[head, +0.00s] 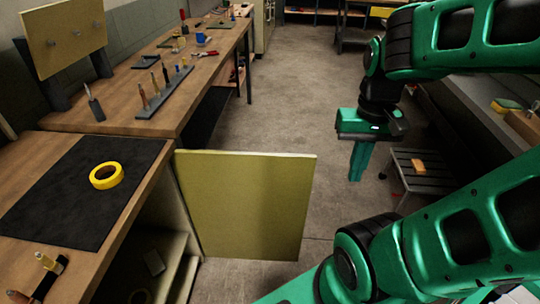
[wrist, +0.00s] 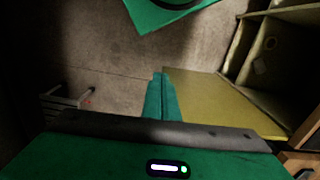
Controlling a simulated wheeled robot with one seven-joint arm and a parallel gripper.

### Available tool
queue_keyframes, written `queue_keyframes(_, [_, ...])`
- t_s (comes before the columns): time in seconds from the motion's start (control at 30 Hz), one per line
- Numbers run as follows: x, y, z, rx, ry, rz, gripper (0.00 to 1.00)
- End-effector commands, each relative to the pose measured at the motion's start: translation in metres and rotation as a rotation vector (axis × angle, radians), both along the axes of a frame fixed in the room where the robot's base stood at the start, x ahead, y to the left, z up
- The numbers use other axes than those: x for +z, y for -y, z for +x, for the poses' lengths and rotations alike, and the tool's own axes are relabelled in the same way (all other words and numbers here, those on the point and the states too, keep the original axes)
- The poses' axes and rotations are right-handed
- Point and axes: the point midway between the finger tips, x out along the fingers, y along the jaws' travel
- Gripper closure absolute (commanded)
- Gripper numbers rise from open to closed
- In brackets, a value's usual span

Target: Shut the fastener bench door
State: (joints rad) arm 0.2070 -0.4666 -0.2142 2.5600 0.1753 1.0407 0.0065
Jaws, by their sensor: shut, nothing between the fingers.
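The fastener bench door (head: 243,204) is a yellow-green panel standing open, swung out from the bench cabinet into the aisle. In the wrist view the door (wrist: 215,106) lies just right of my gripper's fingers. The open cabinet (wrist: 278,62) shows shelves inside, and its opening is also visible below the bench top in the head view (head: 165,262). My gripper (head: 357,160) points down, to the right of the door's free edge and apart from it in the head view. Its green fingers (wrist: 160,98) are together and empty.
The bench top carries a black mat (head: 78,190) with a yellow tape roll (head: 107,175). A small slatted step (head: 425,168) stands right of my gripper, by another bench.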

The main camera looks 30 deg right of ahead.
Motion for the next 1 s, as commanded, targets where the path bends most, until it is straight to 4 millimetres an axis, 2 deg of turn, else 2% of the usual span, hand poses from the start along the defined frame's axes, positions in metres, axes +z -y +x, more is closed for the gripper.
queue_keyframes(0.27, [0.000,0.000,0.000,0.000,0.000,0.000,1.00])
queue_keyframes(0.33, [0.005,0.000,-0.009,0.001,0.012,0.000,1.00])
queue_keyframes(0.47, [0.011,0.004,0.007,-0.003,0.002,0.002,1.00])
queue_keyframes(0.53, [0.014,0.001,0.025,-0.002,-0.010,0.005,1.00])
queue_keyframes(0.77, [0.019,0.014,0.107,-0.006,-0.054,0.021,1.00])
queue_keyframes(1.0, [0.000,0.025,0.195,-0.003,-0.102,0.046,1.00])
